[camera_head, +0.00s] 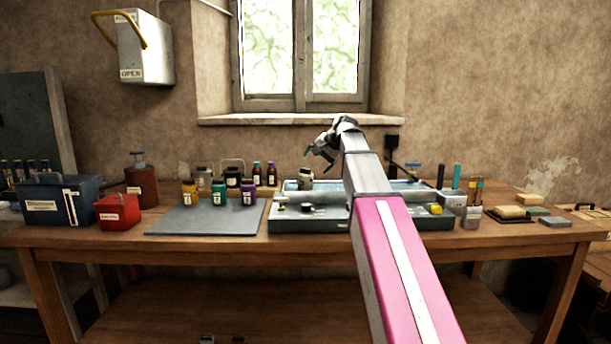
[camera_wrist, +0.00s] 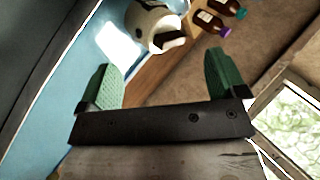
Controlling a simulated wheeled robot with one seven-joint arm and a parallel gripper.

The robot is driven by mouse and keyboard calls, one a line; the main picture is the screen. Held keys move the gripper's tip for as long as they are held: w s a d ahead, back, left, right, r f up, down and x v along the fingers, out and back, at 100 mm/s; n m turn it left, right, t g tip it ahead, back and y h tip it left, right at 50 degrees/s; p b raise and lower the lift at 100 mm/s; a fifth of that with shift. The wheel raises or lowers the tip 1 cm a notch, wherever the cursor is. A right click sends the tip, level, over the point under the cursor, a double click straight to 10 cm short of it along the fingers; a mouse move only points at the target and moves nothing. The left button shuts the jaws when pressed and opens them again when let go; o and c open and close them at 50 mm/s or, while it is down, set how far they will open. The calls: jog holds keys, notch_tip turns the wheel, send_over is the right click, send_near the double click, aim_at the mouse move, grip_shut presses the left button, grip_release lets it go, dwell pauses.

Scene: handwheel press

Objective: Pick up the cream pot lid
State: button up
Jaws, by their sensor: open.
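A small cream pot (camera_head: 306,174) stands at the back left edge of the blue-lined tray on the workbench. Its cream rounded top also shows in the wrist view (camera_wrist: 143,18), at the top middle, with a dark part on its near side. I cannot clearly tell the lid from the pot body. My gripper (camera_head: 319,154) is above the tray, a little above and right of the pot. In the wrist view its green fingers (camera_wrist: 160,62) are wide apart with nothing between them. The pot lies beyond the fingertips, apart from them.
Two small bottles (camera_wrist: 218,14) stand beyond the pot on the bench. Paint jars stand on and behind a grey mat (camera_head: 200,221) at left. A red box (camera_head: 117,213) is farther left. Sponges (camera_head: 510,212) lie at right. The window wall (camera_head: 450,70) is close behind.

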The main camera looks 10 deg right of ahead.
aim_at(308, 170)
notch_tip(308, 170, up, 5)
jog(key=n+g+h, duration=0.2)
jog(key=n+h, duration=0.1)
jog(key=n, duration=1)
jog(key=x, duration=0.5)
jog(key=shift+w+a+f, duration=0.15)
jog(key=shift+w+a, duration=0.15)
jog(key=shift+w, duration=0.1)
jog(key=shift+w+x, duration=0.2)
jog(key=shift+x, duration=2.55)
jog(key=c, duration=0.9)
